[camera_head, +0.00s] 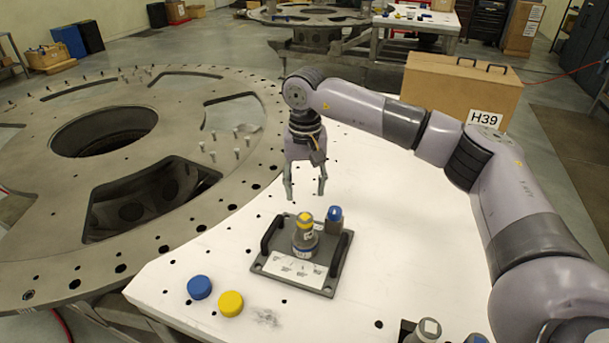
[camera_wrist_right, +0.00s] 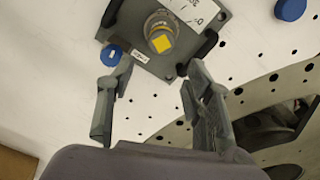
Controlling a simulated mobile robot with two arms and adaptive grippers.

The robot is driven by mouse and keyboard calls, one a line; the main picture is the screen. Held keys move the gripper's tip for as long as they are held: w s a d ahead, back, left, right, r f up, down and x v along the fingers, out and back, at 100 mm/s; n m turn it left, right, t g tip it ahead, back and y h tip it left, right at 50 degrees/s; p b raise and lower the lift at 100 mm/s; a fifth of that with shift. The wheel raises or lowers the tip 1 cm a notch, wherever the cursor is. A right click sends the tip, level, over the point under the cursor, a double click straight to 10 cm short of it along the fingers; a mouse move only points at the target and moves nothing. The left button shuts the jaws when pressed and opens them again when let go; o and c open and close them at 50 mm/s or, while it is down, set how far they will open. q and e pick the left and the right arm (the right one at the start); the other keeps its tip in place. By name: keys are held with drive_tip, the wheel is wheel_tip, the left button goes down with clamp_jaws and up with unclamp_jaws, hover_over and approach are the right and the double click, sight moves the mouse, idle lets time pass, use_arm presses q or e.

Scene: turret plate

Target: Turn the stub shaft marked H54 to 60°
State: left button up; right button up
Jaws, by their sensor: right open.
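A grey fixture plate (camera_head: 328,288) with two black handles lies on the white table. A stub shaft with a yellow top (camera_head: 305,216) stands upright in its middle, with a small label too small to read. In the right wrist view the yellow-topped shaft (camera_wrist_right: 161,40) is at the top, ahead of the fingers. A blue-topped post (camera_head: 335,214) stands at the plate's far corner. My right gripper (camera_head: 305,195) hangs above the shaft, open and empty, apart from it; its fingers also show in the right wrist view (camera_wrist_right: 155,98). My left gripper is not in view.
A blue cap (camera_head: 199,287) and a yellow cap (camera_head: 230,303) lie on the white table (camera_head: 170,265) left of the fixture. The large perforated turret plate (camera_head: 240,215) adjoins the table at left. A brown case marked H39 (camera_head: 455,90) stands at the back right.

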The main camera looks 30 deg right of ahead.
sight(305, 216)
drive_tip(key=shift+s+a+f, duration=0.1)
drive_tip(key=shift+s, duration=0.1)
drive_tip(key=shift+s+a+f+b, duration=0.25)
drive_tip(key=shift+s+f+b, duration=0.25)
drive_tip(key=shift+f+b, duration=0.15)
drive_tip(key=shift+w+d+f+b, duration=0.15)
drive_tip(key=shift+f+b, duration=0.1)
drive_tip(key=shift+f, duration=0.25)
drive_tip(key=shift+w+f+b, duration=0.1)
drive_tip(key=shift+f+b, duration=0.15)
drive_tip(key=shift+f, duration=0.25)
wheel_tip(305, 216, down, 2)
drive_tip(key=shift+f+b, duration=0.25)
drive_tip(key=shift+b, duration=0.6)
drive_tip(key=shift+f+b, duration=0.3)
drive_tip(key=shift+f, duration=0.05)
drive_tip(key=shift+f+b, duration=0.5)
drive_tip(key=shift+f, duration=0.45)
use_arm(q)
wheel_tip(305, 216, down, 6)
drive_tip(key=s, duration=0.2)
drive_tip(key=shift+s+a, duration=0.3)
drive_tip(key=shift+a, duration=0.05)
use_arm(e)
drive_tip(key=shift+r, duration=0.1)
